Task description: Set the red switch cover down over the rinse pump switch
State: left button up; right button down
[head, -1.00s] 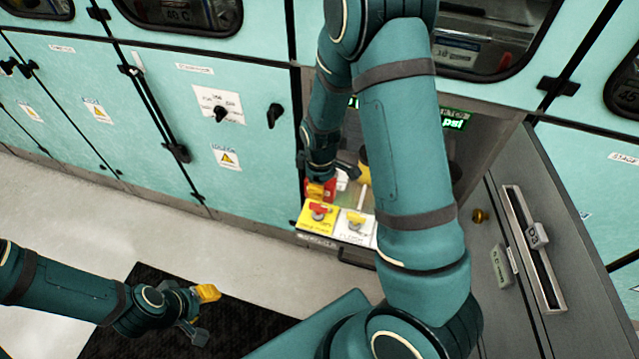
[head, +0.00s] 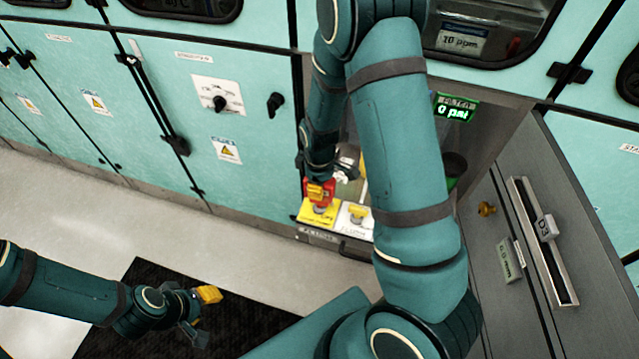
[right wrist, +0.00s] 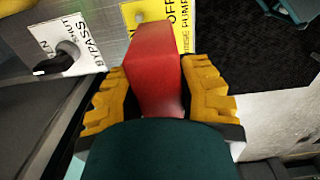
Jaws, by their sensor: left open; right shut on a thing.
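The red switch cover (right wrist: 155,65) is a red block held between the yellow finger pads of my right gripper (right wrist: 156,92). In the head view the cover (head: 319,191) is at the front of the panel, over or just above the yellow rinse pump plate (head: 306,215). That plate (right wrist: 182,22) also shows past the cover in the right wrist view, with OFF and RINSE PUMP lettering. The cover and gripper largely hide the switch; contact cannot be told. My left gripper (head: 203,314) is open and empty, low at left over the dark mat.
A BYPASS plate (right wrist: 80,35) with a black handle (right wrist: 57,62) shows in the wrist view. A grey drawer front (head: 500,215) stands at right. The floor (head: 90,215) at left is clear.

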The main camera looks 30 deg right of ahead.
jog(key=shift+f+b, duration=2.45)
jog(key=shift+f, duration=0.9)
jog(key=shift+f, duration=0.35)
jog(key=c, duration=0.7)
grip_release()
jog(key=shift+o, duration=0.2)
notch_tip(320, 180, up, 12)
jog(key=shift+r, duration=0.1)
